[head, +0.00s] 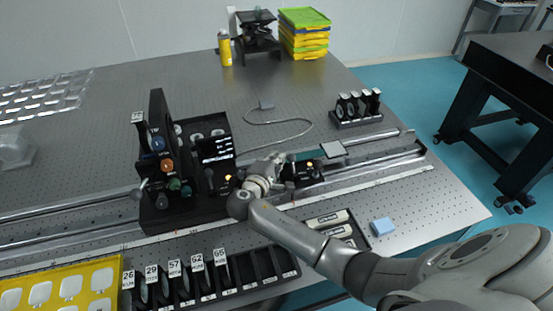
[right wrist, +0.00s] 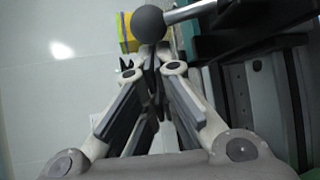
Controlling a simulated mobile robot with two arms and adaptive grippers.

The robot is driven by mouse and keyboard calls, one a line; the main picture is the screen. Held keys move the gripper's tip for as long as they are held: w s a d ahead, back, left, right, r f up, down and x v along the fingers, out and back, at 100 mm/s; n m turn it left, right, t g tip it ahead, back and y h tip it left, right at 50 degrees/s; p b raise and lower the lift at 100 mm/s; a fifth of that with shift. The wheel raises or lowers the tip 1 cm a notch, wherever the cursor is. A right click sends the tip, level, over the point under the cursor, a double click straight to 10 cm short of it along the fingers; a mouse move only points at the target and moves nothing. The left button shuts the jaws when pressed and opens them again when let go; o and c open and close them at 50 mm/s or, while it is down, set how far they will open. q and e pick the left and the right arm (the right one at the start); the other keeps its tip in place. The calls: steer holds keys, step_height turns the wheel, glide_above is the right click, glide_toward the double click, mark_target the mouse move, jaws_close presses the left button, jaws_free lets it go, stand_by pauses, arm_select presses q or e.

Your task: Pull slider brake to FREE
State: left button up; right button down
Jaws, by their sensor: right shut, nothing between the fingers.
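The slider (head: 310,173) is a small dark carriage on the long metal rail at the front of the optical table. My right gripper (head: 284,163) is beside its left side, with the arm reaching in from the lower right. In the right wrist view, a dark ball knob (right wrist: 149,24) on a metal rod (right wrist: 192,11) sits just beyond the fingertips (right wrist: 151,58). The fingers are shut with nothing between them. Whether they touch the knob is unclear. Brake markings cannot be read. My left gripper is out of view.
A black instrument block with coloured knobs (head: 178,190) stands left of the slider. A pale plate (head: 333,149) is right of my gripper. A black slotted rack (head: 265,265) and a yellow tray (head: 115,266) lie in front. Clear tabletop (head: 310,95) lies behind the rail.

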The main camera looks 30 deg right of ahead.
steer(key=shift+s+a+r+m+t+h+b, duration=0.15)
steer(key=shift+s+m+t+h+b, duration=0.3)
steer(key=shift+b, duration=1)
steer(key=m+h+b, duration=0.1)
steer(key=b, duration=0.1)
steer(key=s+m+t+h+b, duration=0.1)
steer(key=b, duration=0.2)
steer(key=shift+s+a+r+t, duration=0.1)
steer(key=shift+s+r+t, duration=0.05)
steer(key=shift+t, duration=0.1)
steer(key=shift+s+a+r+b, duration=0.1)
steer(key=shift+s+r+b, duration=0.2)
steer(key=shift+s, duration=0.2)
steer(key=shift+s+a+r+b, duration=0.1)
steer(key=shift+s+r+b, duration=0.2)
steer(key=shift+s, duration=0.2)
step_height(320, 180, up, 10)
